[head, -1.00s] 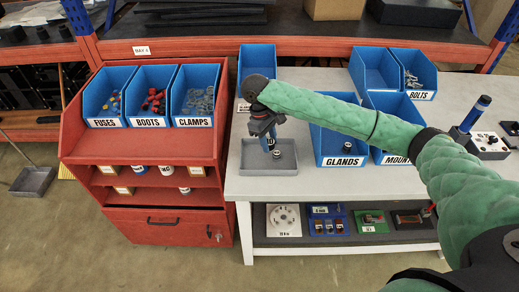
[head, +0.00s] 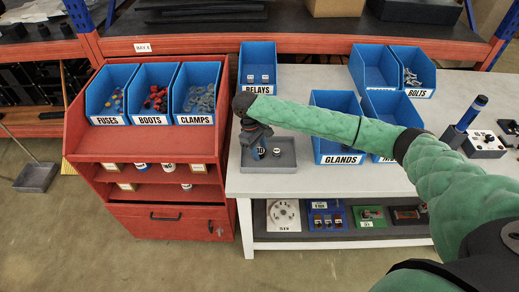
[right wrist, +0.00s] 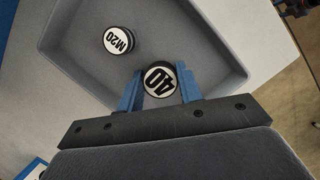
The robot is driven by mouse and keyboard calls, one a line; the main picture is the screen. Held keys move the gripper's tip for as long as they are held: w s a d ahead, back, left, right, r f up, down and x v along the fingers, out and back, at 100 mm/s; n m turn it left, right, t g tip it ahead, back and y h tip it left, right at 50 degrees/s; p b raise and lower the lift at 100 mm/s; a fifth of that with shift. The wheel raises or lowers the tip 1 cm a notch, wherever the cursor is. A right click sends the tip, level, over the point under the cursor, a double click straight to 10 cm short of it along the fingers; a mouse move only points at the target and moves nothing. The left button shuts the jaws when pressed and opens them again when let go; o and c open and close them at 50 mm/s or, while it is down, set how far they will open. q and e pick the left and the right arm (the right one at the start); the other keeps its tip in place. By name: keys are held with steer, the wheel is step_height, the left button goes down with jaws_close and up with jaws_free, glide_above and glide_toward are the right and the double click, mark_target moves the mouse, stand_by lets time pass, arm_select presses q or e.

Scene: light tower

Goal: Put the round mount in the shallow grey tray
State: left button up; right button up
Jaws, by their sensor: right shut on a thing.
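The shallow grey tray (head: 285,163) lies on the white table's front left part. A small black round piece marked M20 (right wrist: 118,40) stands in it, and it also shows in the head view (head: 277,152). My right gripper (right wrist: 162,84) is shut on a black round mount marked 40 (right wrist: 158,79), its blue fingers on either side. In the head view my right gripper (head: 258,152) is over the tray's left part. I cannot tell whether the mount touches the tray floor. My left gripper is not in view.
A blue relays bin (head: 257,68) stands behind the tray. The blue glands bin (head: 338,158) is to its right, with another bin partly hidden by my arm. A red cabinet (head: 150,200) with blue bins adjoins the table's left side.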

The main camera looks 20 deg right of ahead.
steer(key=o, duration=0.7)
steer(key=shift+f, duration=0.1)
steer(key=o, duration=0.3)
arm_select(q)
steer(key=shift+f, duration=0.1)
arm_select(e)
steer(key=shift+w+r, duration=0.1)
steer(key=shift+r, duration=0.2)
arm_select(q)
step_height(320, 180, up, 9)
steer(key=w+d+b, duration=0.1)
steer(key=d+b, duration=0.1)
steer(key=b, duration=0.1)
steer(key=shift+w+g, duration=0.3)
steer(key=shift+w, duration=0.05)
arm_select(e)
steer(key=v, duration=1.1)
steer(key=shift+r, duration=0.3)
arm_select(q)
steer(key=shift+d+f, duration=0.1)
arm_select(e)
steer(key=shift+w+a, duration=0.1)
